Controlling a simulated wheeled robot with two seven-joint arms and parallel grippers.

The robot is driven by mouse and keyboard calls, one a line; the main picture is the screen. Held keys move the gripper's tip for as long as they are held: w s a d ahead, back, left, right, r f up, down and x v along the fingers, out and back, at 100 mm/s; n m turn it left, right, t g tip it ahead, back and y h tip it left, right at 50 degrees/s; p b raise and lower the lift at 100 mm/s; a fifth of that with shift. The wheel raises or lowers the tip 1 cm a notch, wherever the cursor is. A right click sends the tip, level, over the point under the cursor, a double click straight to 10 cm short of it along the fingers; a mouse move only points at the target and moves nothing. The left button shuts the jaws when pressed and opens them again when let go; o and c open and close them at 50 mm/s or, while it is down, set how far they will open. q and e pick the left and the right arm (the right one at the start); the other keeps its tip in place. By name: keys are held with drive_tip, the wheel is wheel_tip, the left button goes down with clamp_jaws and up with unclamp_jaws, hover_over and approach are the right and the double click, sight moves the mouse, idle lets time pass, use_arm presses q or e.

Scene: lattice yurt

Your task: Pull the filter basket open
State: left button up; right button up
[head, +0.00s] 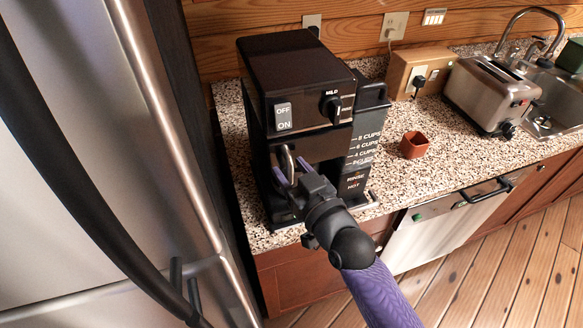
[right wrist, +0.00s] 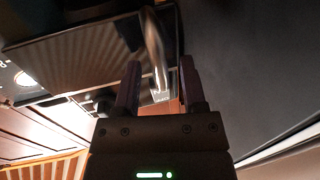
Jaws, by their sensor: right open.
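The black coffee maker (head: 297,70) stands on the speckled counter. Its dark filter basket (head: 325,146) sits under the top housing, and I see no clear gap around it. The basket's metal handle (head: 290,160) is a curved bar at the front. My right gripper (head: 285,175) is at the handle, with its purple fingers open. In the right wrist view the handle (right wrist: 154,48) rises between and beyond the two fingertips of the gripper (right wrist: 160,75). It is apart from at least the left finger; contact with the right one I cannot tell. My left gripper is not in view.
A steel refrigerator (head: 75,170) stands close on the left. A small reddish cup (head: 414,145) is right of the coffee maker, with a toaster (head: 491,94) farther right. A dishwasher (head: 440,228) is below the counter. The counter around the cup is free.

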drive_tip(key=shift+w+a, duration=0.2)
drive_tip(key=shift+w, duration=0.15)
clamp_jaws()
idle(1.2)
